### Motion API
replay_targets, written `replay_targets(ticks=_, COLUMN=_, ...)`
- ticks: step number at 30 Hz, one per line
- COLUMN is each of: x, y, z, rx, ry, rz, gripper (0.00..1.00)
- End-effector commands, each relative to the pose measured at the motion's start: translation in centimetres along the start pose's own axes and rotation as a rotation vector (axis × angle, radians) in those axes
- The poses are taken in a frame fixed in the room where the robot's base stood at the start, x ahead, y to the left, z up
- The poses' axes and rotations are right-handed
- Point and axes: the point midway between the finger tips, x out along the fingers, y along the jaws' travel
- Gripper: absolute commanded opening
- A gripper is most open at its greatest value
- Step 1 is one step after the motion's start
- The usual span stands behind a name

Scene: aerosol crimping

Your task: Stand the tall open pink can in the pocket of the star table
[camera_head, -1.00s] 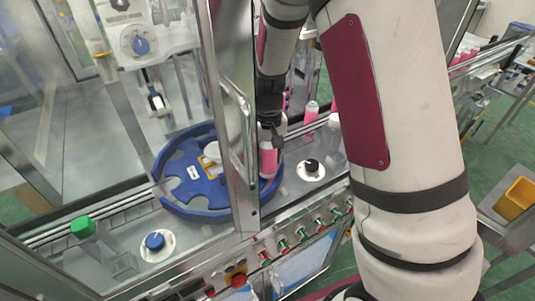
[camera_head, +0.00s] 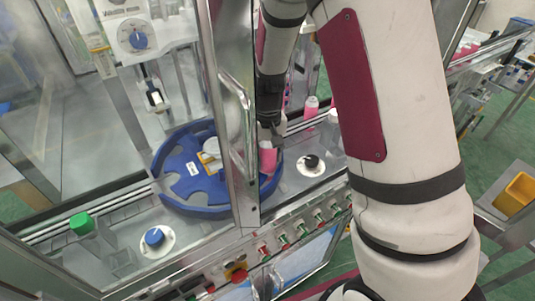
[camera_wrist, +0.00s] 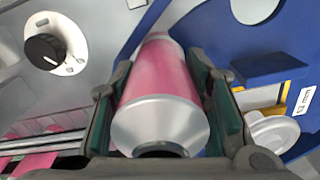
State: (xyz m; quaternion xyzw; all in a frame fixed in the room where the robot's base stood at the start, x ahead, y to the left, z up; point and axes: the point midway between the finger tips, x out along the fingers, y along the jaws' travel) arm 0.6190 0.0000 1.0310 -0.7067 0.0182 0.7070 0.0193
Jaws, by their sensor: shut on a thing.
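The pink can (camera_wrist: 160,75) has a silver shoulder and a dark open mouth facing the wrist camera. My gripper (camera_wrist: 165,110) is shut on its sides, one finger pad on each side. In the head view, my gripper (camera_head: 270,132) holds the pink can (camera_head: 267,160) roughly upright at the right edge of the blue star table (camera_head: 183,183). In the wrist view, blue star table parts (camera_wrist: 222,25) show on both sides of the can's far end. Whether its base touches the surface below is hidden.
A steel door post (camera_head: 240,190) stands close left of the can. A black knob (camera_head: 311,161) is to its right, with other pink cans (camera_head: 311,106) behind. A white fitting (camera_wrist: 270,132) lies on the star table. Buttons (camera_head: 283,243) line the front.

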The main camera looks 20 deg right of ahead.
Motion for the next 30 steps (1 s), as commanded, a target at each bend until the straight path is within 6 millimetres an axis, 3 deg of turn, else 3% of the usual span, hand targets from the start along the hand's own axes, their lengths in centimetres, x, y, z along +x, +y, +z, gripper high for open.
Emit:
replay_targets(ticks=10, x=0.3, y=0.0, z=0.1, rx=0.0, ry=-0.002, rz=0.0, gripper=0.15)
replay_targets(ticks=11, x=0.3, y=0.0, z=0.1, rx=0.0, ry=-0.002, rz=0.0, gripper=0.45)
replay_targets(ticks=14, x=0.3, y=0.0, z=0.1, rx=0.0, ry=-0.002, rz=0.0, gripper=0.66)
replay_targets(ticks=24, x=0.1, y=0.0, z=0.0, rx=0.0, ry=0.0, rz=0.0, gripper=0.66)
replay_targets(ticks=30, x=-2.3, y=0.0, z=-0.1, rx=0.0, ry=0.005, rz=0.0, gripper=0.66)
